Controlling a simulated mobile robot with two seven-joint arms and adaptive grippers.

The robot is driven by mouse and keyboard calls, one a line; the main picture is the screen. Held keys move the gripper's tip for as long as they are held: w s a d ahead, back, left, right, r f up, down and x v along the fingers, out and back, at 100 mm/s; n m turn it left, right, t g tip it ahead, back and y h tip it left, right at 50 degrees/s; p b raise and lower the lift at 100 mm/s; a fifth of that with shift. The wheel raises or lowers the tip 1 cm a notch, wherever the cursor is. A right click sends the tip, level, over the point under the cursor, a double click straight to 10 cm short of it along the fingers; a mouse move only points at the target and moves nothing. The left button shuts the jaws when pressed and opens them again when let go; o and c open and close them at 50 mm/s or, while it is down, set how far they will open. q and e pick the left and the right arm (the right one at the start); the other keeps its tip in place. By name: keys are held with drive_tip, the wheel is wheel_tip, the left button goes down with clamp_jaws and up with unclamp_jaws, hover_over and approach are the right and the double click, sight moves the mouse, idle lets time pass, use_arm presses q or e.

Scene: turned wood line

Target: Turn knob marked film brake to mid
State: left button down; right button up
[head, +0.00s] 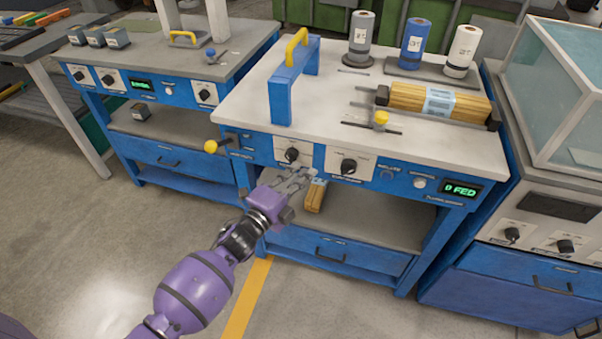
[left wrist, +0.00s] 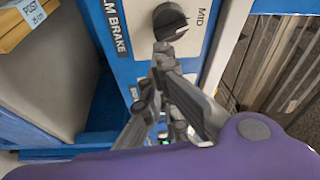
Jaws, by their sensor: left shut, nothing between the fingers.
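The film brake knob (left wrist: 168,20) is a round black knob on a white plate in the left wrist view. The plate's visible lettering reads "LM BRAKE", with "MID" beside the knob. My left gripper (head: 311,173) is shut and empty in front of the panel, left of and slightly below that knob. In the left wrist view its fingertips (left wrist: 165,50) overlap the knob's lower edge; contact cannot be told. The pointer's exact setting is unclear. My right gripper is not in view.
A yellow-tipped lever (head: 211,146) sticks out at the panel's left end. A green-lit display (head: 460,189) is at the right. A post pack (head: 315,197) lies on the shelf below.

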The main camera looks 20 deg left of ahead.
use_arm(q)
drive_tip(key=shift+f+m, duration=0.1)
drive_tip(key=shift+m, duration=0.2)
drive_tip(key=shift+a+f, duration=0.15)
drive_tip(key=shift+f, duration=0.1)
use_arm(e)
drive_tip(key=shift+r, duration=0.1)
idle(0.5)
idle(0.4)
